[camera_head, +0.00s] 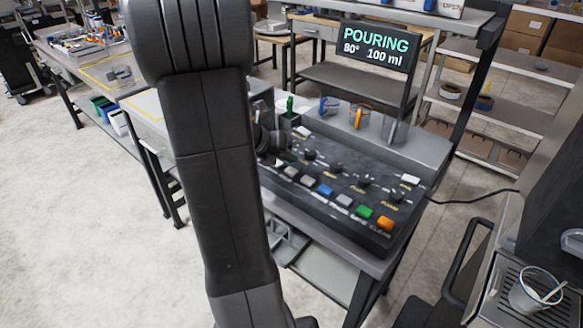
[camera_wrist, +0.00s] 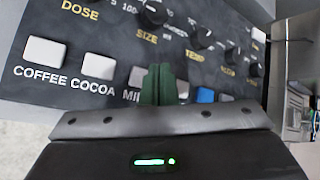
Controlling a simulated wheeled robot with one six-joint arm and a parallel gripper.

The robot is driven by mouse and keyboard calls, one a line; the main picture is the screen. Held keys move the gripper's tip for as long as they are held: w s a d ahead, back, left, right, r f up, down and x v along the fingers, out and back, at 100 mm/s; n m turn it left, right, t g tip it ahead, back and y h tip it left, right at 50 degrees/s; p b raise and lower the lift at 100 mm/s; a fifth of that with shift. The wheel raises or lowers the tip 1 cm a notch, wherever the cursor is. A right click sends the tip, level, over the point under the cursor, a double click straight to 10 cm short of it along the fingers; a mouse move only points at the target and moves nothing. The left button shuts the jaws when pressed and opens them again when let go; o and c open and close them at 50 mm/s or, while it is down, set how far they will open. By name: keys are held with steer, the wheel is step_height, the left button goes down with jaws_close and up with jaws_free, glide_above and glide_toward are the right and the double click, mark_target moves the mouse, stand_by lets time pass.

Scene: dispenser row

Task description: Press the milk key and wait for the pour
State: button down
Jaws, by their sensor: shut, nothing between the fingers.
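The dispenser panel (camera_head: 330,165) is a dark sloped console with a row of coloured keys and several knobs. The display (camera_head: 375,52) above it reads POURING, 80°, 100 ml. In the wrist view the milk key (camera_wrist: 137,76) is pale grey, just left of my fingers, its label partly hidden with only "MI" legible. My gripper (camera_wrist: 158,72) has its green fingers shut together with nothing between them, pointing at the panel at the milk key's right side. I cannot tell whether the fingertips touch the key. In the head view my arm hides most of the gripper and the panel's left end.
The coffee key (camera_wrist: 46,51) and cocoa key (camera_wrist: 98,66) lie left of the fingers; a blue key (camera_wrist: 205,95) lies to the right. Several cups, one with an orange handle (camera_head: 358,115), stand behind the panel. A glass (camera_head: 530,292) sits on a drip tray at lower right.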

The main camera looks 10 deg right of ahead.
mark_target(288, 172)
step_height(288, 172, up, 4)
steer(key=p, duration=0.3)
steer(key=shift+f, duration=0.15)
step_height(288, 172, down, 2)
steer(key=shift+f+b, duration=0.1)
steer(key=shift+b, duration=1.8)
step_height(288, 172, up, 6)
steer(key=p, duration=0.6)
steer(key=shift+f, duration=0.1)
